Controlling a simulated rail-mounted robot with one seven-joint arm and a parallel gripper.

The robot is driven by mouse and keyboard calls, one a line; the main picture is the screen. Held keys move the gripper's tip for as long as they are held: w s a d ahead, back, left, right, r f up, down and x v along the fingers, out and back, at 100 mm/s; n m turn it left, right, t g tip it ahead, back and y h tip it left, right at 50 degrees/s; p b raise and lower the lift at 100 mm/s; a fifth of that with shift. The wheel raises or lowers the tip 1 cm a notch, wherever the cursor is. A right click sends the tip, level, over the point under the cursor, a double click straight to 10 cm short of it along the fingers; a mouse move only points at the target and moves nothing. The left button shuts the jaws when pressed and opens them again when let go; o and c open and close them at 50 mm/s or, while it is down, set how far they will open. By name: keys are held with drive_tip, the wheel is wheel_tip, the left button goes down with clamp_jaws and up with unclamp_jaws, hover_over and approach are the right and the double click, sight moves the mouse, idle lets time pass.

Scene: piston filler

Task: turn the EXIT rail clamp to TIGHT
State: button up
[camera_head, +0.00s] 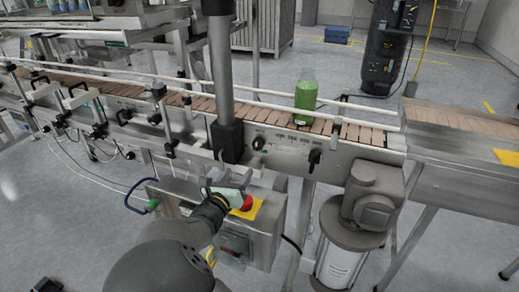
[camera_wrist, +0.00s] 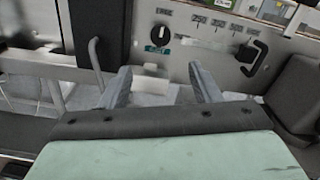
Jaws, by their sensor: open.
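The EXIT rail clamp appears to be the small round dark knob (camera_wrist: 160,34) on the steel conveyor side panel, above a small green label that seems to read EXIT. It also shows in the head view (camera_head: 258,143), right of the dark post.
A black bent handle (camera_wrist: 253,54) sits right of the knob beside a marked scale. A dark vertical post (camera_head: 229,138) stands close left. A green bottle (camera_head: 305,98) stands on the conveyor. A red button (camera_head: 247,202) on a control box lies beneath my gripper. A motor (camera_head: 373,195) is right.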

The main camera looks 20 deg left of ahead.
sight(257, 146)
drive_tip(key=w, duration=0.4)
drive_tip(key=w+b, duration=0.1)
drive_tip(key=w, duration=0.9)
drive_tip(key=shift+w+d, duration=0.25)
drive_tip(key=shift+d, duration=0.1)
drive_tip(key=c, duration=1)
